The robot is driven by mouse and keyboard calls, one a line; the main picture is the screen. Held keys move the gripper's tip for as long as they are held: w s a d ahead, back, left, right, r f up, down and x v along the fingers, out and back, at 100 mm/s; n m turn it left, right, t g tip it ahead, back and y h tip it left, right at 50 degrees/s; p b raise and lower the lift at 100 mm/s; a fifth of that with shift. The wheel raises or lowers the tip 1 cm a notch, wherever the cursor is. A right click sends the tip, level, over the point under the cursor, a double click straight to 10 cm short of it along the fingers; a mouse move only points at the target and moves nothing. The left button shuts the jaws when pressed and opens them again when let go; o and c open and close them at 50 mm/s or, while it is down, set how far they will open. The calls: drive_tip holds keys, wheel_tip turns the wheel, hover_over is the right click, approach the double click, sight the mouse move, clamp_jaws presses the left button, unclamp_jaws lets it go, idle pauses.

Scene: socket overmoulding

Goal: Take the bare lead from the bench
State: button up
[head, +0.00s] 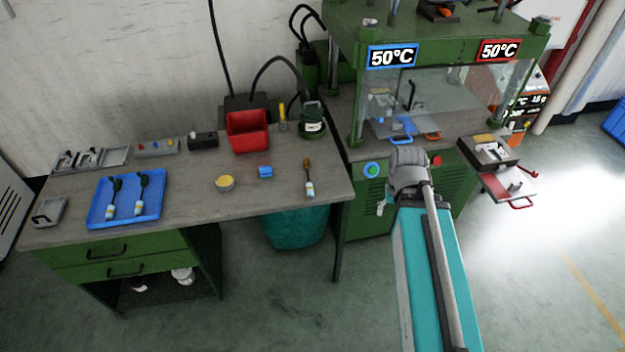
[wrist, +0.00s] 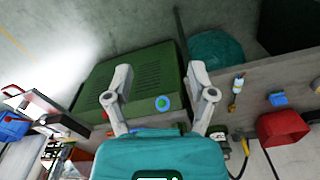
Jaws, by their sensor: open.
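The bare lead (head: 308,183) lies alone near the right end of the bench (head: 335,182). It has a brown tip at the back and a white and blue end towards the front edge. It also shows in the wrist view (wrist: 237,90), to the right of my fingers. My gripper (wrist: 159,70) is open and empty, with its two grey fingers wide apart in front of the green press cabinet. It is well clear of the lead. In the head view my arm stands in front of the press and mostly hides the gripper.
A blue tray (head: 98,214) with two dark-ended leads lies on the bench's left. A yellow-topped round tin (head: 225,183), a blue block (head: 265,171) and a red bin (head: 237,146) stand left of the bare lead. The press (head: 350,100) stands right of the bench.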

drive_tip(key=w+a+f+n+t+b, duration=0.1)
drive_tip(key=w+a+f+b, duration=0.2)
drive_tip(key=w+a, duration=0.35)
drive_tip(key=w+a+f+t+b, duration=0.1)
drive_tip(key=w+a+f+b, duration=0.15)
drive_tip(key=w+a, duration=0.4)
drive_tip(key=n+t+b, duration=0.1)
drive_tip(key=t+b, duration=0.1)
drive_tip(key=b, duration=0.2)
approach(310, 184)
wheel_tip(310, 184, up, 3)
drive_tip(key=s+d, duration=0.1)
drive_tip(key=s, duration=0.1)
drive_tip(key=shift+w+a+r+t+y, duration=0.1)
drive_tip(key=shift+a+r+t+y, duration=0.05)
drive_tip(key=shift+r+t+y, duration=0.2)
drive_tip(key=shift+f, duration=0.2)
drive_tip(key=b+x, duration=0.7)
drive_tip(key=x, duration=0.1)
drive_tip(key=shift+f+b, duration=0.3)
drive_tip(key=shift+b+x, duration=2.45)
drive_tip(key=shift+x, duration=0.15)
